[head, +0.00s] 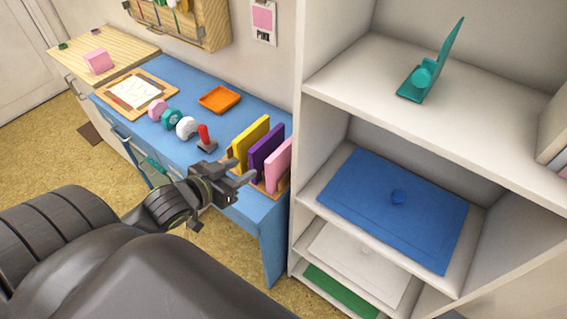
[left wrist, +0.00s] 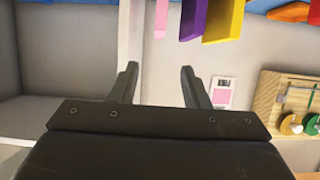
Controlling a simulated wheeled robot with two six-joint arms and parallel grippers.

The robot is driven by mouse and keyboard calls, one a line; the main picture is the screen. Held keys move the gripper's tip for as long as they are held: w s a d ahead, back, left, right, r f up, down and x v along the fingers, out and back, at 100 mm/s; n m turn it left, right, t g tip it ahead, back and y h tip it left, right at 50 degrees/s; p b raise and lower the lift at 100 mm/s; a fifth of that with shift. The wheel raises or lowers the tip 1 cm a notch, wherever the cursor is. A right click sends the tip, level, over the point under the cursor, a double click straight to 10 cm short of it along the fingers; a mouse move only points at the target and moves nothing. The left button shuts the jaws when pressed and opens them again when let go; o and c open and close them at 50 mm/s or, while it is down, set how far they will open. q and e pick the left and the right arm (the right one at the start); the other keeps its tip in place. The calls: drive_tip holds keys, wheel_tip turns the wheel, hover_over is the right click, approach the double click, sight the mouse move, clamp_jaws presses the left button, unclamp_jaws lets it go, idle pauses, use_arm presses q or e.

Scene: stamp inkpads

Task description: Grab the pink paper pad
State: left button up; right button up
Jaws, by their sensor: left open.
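The pink paper pad (head: 279,164) stands upright at the right end of a row of pads on the blue desk, beside a purple pad (head: 265,151) and a yellow pad (head: 250,142). In the left wrist view the pink pad (left wrist: 161,18) shows as a narrow strip at the top edge, beyond the fingers. My left gripper (head: 238,172) is open and empty, in front of the row in the head view, and partly covers the lower part of the pads. In the left wrist view its two fingers (left wrist: 157,85) stand apart with nothing between them. My right gripper is not in view.
A white shelf unit (head: 297,150) stands close to the right of the pads. On the blue desk (head: 205,78) are a red-handled stamp (head: 205,138), several round items, an orange tray (head: 219,99) and a framed sheet (head: 135,92). A pink block (head: 98,61) sits further left.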

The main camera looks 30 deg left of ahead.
use_arm(q)
approach(282, 148)
drive_tip(key=x, duration=0.4)
drive_tip(key=shift+f+p, duration=0.15)
drive_tip(key=shift+p, duration=0.15)
drive_tip(key=shift+w+p, duration=0.3)
drive_tip(key=shift+w, duration=0.25)
drive_tip(key=x, duration=0.3)
drive_tip(key=shift+w+p, duration=0.1)
drive_tip(key=shift+p, duration=0.3)
drive_tip(key=shift+w+d+f, duration=0.1)
drive_tip(key=shift+w+f, duration=0.2)
drive_tip(key=shift+w, duration=0.15)
drive_tip(key=shift+s, duration=0.1)
drive_tip(key=shift+c, duration=0.3)
clamp_jaws()
